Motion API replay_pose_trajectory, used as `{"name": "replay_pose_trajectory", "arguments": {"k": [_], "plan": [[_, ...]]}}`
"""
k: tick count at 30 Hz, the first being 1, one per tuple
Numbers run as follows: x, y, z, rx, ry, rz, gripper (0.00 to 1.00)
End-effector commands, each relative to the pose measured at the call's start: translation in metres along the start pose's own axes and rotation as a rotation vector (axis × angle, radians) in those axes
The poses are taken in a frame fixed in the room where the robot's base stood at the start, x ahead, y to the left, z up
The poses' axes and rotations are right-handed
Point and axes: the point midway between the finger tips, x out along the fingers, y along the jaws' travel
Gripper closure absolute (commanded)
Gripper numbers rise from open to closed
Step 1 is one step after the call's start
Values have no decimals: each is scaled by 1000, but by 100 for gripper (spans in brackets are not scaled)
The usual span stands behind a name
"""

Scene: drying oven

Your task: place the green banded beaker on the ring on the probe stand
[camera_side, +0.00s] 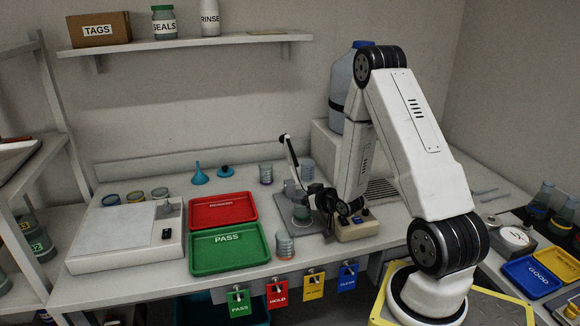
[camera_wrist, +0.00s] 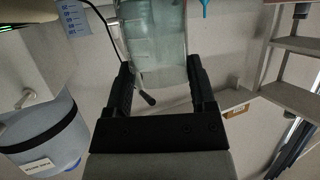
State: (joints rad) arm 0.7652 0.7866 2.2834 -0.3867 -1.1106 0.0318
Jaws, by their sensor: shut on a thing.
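My gripper (camera_wrist: 162,85) is shut on a clear beaker (camera_wrist: 153,40), which sits between the two dark fingers in the wrist view. In the side view my gripper (camera_side: 312,200) is low over the grey plate of the probe stand (camera_side: 316,230). The held beaker (camera_side: 301,214) shows there with a greenish tint, close above or on the plate; I cannot tell whether it touches. The stand's tilted probe arm (camera_side: 291,152) rises just behind it. The ring is hidden or too small to make out.
A beaker with a reddish band (camera_side: 285,246) stands close in front. More beakers stand behind, one (camera_side: 266,174) left of the stand and one (camera_side: 308,168) near the back. Green (camera_side: 230,267) and red (camera_side: 196,222) trays lie left. A control box (camera_side: 357,229) sits right.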

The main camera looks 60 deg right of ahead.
Motion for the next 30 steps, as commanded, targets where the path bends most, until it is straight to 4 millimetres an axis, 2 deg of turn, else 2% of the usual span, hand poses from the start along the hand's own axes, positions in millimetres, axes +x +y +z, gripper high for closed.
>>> {"name": "replay_pose_trajectory", "arguments": {"k": [7,23,24,26,30], "plan": [[6,0,16,-1,0,0,93],[8,0,20,0,0,0,93],[8,0,20,0,0,0,16],[8,0,20,0,0,0,0],[8,0,20,0,0,0,0]]}}
